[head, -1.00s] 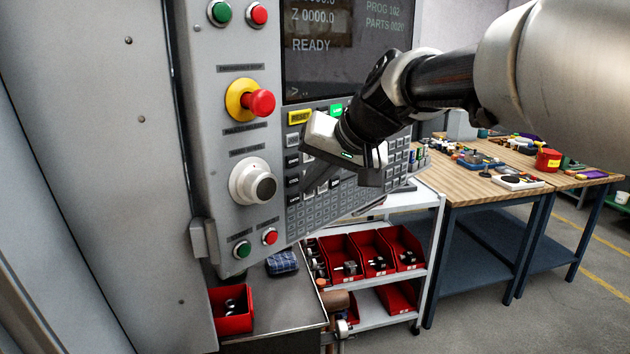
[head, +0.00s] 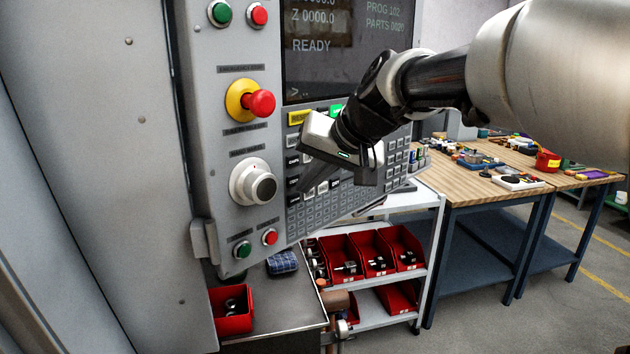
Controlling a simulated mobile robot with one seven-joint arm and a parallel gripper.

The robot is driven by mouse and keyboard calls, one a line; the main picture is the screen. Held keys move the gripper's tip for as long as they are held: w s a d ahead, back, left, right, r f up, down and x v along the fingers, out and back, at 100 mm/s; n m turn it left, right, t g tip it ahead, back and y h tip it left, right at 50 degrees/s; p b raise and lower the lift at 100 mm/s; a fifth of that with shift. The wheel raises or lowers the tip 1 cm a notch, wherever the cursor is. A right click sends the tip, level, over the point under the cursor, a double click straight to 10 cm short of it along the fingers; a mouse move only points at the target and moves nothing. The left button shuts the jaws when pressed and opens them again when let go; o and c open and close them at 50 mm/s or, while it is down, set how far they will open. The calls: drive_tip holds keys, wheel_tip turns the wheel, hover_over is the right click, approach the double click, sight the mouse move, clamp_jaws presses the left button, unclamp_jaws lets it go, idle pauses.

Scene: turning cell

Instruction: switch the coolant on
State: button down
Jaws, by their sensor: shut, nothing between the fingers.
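The machine's control panel (head: 225,160) fills the left middle of the head view. Its keypad (head: 310,215) has grey keys, a column of dark keys (head: 292,184) at its left edge, a yellow key (head: 300,118) and a lit green key (head: 336,111). I cannot read which key is the coolant one. My gripper (head: 303,188) is shut and empty, with its fingers pointing down and left at the keypad's left part. I cannot tell whether the fingertips touch a key. My gripper and wrist hide the keypad's upper middle.
A red emergency stop (head: 260,103), a grey knob (head: 255,183) and green and red buttons (head: 269,237) sit left of the keypad. The screen (head: 330,65) reads READY. A cart with red bins (head: 342,250) and a wooden workbench (head: 480,192) stand to the right.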

drive_tip(key=shift+w+a, duration=0.25)
drive_tip(key=shift+a, duration=0.1)
idle(0.7)
drive_tip(key=shift+d, duration=0.15)
drive_tip(key=shift+s+d+b, duration=0.35)
drive_tip(key=shift+s+d, duration=0.05)
drive_tip(key=shift+s, duration=0.1)
idle(0.3)
drive_tip(key=shift+s+d+b, duration=1.15)
drive_tip(key=shift+s+d, duration=0.6)
drive_tip(key=shift+d, duration=0.1)
